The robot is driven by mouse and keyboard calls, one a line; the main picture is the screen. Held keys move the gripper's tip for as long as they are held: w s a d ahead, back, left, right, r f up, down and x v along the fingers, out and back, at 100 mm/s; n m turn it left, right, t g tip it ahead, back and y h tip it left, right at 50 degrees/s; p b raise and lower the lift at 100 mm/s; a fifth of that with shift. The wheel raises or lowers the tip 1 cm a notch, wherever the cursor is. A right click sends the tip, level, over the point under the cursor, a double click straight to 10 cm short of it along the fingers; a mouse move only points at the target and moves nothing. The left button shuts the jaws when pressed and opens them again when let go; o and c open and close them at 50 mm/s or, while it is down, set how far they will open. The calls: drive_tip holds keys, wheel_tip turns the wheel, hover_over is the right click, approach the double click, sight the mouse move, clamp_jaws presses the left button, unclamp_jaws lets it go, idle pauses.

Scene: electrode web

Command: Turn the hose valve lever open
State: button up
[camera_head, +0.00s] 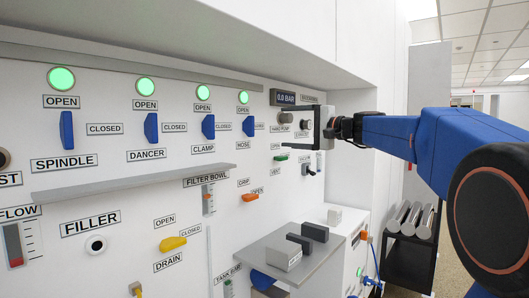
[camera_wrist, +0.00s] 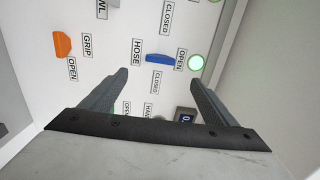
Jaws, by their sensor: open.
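The hose valve lever (camera_head: 248,126) is a blue handle on the white panel. It stands upright below its OPEN label, with a CLOSED label to its right and a lit green lamp (camera_head: 243,97) above. The wrist view shows the same lever (camera_wrist: 158,59) between the HOSE and OPEN labels, lying in line with OPEN. My gripper (camera_head: 306,126) is open and empty, to the right of the lever in the head view. In the wrist view its two fingers (camera_wrist: 158,77) are spread, with the lever beyond the tips and apart from them.
Similar blue levers for spindle (camera_head: 66,130), dancer (camera_head: 151,128) and clamp (camera_head: 208,126) stand in a row to the left under lit green lamps. An orange grip lever (camera_head: 251,197) is lower. A grey shelf (camera_head: 265,252) juts out below. A pressure display (camera_head: 284,97) is close to my gripper.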

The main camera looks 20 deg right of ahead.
drive_tip(key=s+a+f+n+g+h, duration=0.25)
drive_tip(key=s+a+f, duration=0.25)
drive_tip(key=s+f, duration=0.5)
drive_tip(key=s+a+f+n+g+h, duration=0.1)
drive_tip(key=s+a+f+n+g, duration=0.2)
drive_tip(key=s+f, duration=0.7)
drive_tip(key=s+d+f+n+g+h, duration=0.2)
drive_tip(key=s+f+h, duration=0.1)
drive_tip(key=s+f, duration=0.8)
drive_tip(key=s+d+f+n+g+h, duration=0.2)
drive_tip(key=s+d+f+n+h, duration=0.1)
drive_tip(key=s+f, duration=0.8)
wheel_tip(320, 180, down, 5)
drive_tip(key=shift+s+d+f+h, duration=0.15)
drive_tip(key=shift+s+h, duration=0.15)
drive_tip(key=shift+h, duration=0.25)
